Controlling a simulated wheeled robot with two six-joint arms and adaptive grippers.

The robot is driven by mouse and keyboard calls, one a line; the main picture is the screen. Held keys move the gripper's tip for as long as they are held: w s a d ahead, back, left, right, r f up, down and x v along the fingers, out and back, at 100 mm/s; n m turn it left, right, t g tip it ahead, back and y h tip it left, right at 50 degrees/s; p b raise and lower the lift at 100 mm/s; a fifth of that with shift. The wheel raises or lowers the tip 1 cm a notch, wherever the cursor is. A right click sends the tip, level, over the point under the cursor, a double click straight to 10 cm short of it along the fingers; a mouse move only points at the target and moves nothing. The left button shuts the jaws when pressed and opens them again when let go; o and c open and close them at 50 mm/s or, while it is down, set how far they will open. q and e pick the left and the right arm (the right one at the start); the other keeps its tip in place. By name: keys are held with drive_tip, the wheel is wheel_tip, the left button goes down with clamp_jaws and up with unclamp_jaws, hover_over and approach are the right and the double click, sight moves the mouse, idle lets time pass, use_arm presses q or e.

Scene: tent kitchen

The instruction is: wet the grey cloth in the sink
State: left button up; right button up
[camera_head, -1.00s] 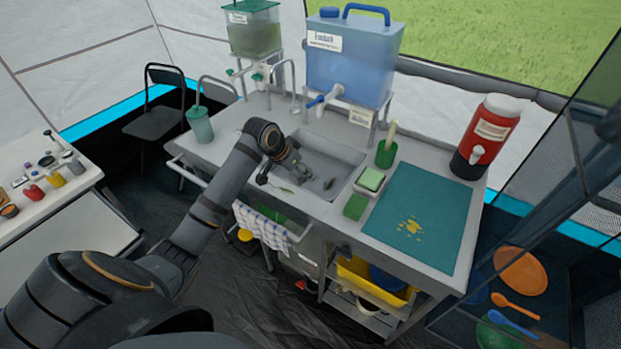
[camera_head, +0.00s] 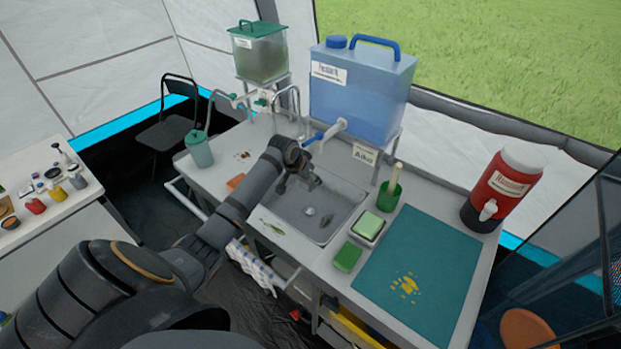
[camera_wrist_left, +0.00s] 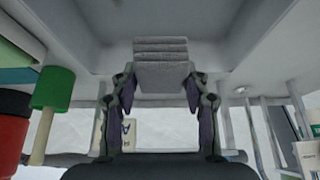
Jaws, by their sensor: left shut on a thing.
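The grey cloth (camera_wrist_left: 161,62) shows as a folded, ribbed block between the fingers of my left gripper (camera_wrist_left: 160,92) in the left wrist view. The gripper is shut on it. In the head view my left gripper (camera_head: 304,180) is over the back left part of the sink (camera_head: 290,208), below the blue tank's tap (camera_head: 328,132). The cloth is hard to make out there. I cannot tell whether it touches the basin, and no water stream is visible. My right gripper is not in view.
A blue water tank (camera_head: 357,90) stands behind the sink. A green brush holder (camera_head: 389,195), a soap dish (camera_head: 369,227), a green sponge (camera_head: 347,257) and a teal mat (camera_head: 425,260) are to the right. An orange item (camera_head: 236,182) lies left of the sink.

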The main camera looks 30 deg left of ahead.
sight(310, 184)
use_arm(q)
wheel_tip(310, 184, down, 3)
drive_tip(key=b, duration=0.2)
drive_tip(key=shift+b, duration=0.4)
wheel_tip(310, 184, down, 8)
drive_tip(key=b, duration=0.4)
drive_tip(key=shift+r, duration=0.25)
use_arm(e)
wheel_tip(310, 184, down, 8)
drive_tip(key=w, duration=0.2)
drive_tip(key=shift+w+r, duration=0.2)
use_arm(q)
drive_tip(key=shift+r, duration=0.1)
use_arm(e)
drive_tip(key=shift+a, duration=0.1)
use_arm(q)
wheel_tip(310, 184, up, 9)
drive_tip(key=p, duration=0.9)
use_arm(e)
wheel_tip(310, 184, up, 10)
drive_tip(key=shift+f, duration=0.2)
